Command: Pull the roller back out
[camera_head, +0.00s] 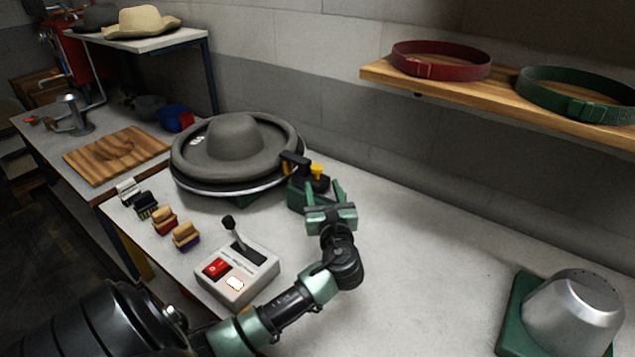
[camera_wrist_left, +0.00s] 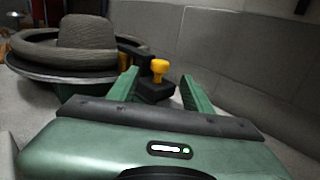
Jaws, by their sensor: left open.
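A grey felt hat (camera_head: 237,137) lies on the round press (camera_head: 213,188), its wide brim turned up at the edge. The roller unit, with a black arm (camera_head: 294,160) and a yellow knob (camera_head: 317,170), stands at the press's right side on a green base. The black arm reaches to the brim edge; whether it touches is unclear. My left gripper (camera_head: 325,190) is open just in front of the unit. In the left wrist view the yellow knob (camera_wrist_left: 159,68) shows between my open fingers (camera_wrist_left: 158,85), beyond the tips or level with them. My right gripper is out of view.
A control box (camera_head: 239,278) with a lever, a red switch and a lit button stands left of my forearm. Several small brushes (camera_head: 186,236) lie near the left edge. A metal dome (camera_head: 572,312) stands at right. The table's middle right is clear.

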